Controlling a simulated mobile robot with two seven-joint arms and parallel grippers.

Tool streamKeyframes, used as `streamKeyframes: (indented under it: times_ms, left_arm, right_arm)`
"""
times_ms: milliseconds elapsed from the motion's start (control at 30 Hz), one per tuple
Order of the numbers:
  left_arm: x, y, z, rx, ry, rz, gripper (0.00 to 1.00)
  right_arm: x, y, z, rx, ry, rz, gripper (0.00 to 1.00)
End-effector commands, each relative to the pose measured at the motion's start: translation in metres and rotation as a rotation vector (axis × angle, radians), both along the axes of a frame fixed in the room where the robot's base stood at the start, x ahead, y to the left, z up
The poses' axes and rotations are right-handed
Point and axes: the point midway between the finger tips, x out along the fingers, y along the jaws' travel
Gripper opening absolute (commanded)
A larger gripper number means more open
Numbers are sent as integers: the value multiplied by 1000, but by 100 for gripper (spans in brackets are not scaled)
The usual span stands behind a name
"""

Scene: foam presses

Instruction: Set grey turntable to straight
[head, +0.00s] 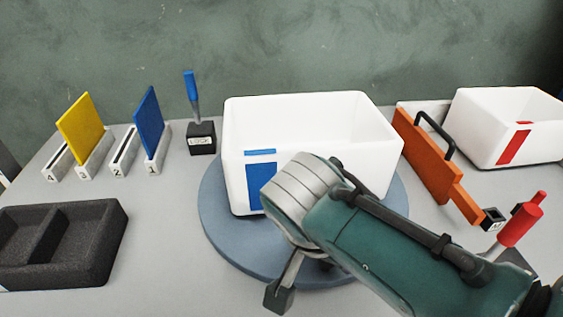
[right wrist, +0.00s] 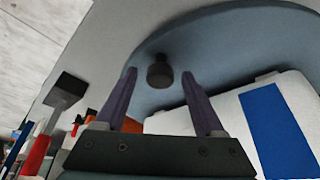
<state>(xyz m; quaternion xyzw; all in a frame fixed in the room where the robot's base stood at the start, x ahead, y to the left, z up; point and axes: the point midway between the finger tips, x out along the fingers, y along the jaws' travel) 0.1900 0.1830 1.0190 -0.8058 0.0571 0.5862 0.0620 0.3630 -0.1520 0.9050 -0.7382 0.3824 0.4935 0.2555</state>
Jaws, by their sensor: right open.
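The grey turntable (head: 224,243) is a round blue-grey disc in the middle of the table, with a white bin (head: 310,115) standing on it. The bin has a blue patch on its front. In the right wrist view, a dark round knob (right wrist: 160,76) stands on the turntable (right wrist: 225,40) near its rim. My right gripper (right wrist: 159,74) is open, and the knob appears between its two fingertips. I cannot tell whether either finger touches it. In the head view my right arm covers part of the turntable and bin front. My left gripper is not in view.
A black foam tray (head: 100,240) lies at the front left. Yellow (head: 80,128) and blue (head: 149,122) panels stand in numbered slots behind it. A blue-handled lock lever (head: 193,100) stands left of the bin. An orange gate (head: 435,165), red-handled lever (head: 522,222) and second white bin (head: 500,120) are right.

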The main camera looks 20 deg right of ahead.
Motion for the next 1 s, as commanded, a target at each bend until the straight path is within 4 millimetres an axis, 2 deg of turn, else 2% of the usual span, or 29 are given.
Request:
streamKeyframes:
  times_ms: [167, 400, 600, 733, 1000]
  left_arm:
    - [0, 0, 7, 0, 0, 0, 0]
    - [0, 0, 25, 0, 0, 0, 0]
    - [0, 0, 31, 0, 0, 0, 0]
    - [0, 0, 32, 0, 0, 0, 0]
    - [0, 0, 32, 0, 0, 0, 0]
  right_arm:
    - [-2, 4, 11, 2, -2, 1, 71]
    - [-12, 19, 56, 4, -2, 0, 71]
    - [-19, 29, 83, 2, -1, 0, 71]
    - [-22, 31, 91, 1, 0, 1, 71]
    - [-22, 31, 92, 0, 0, 1, 71]
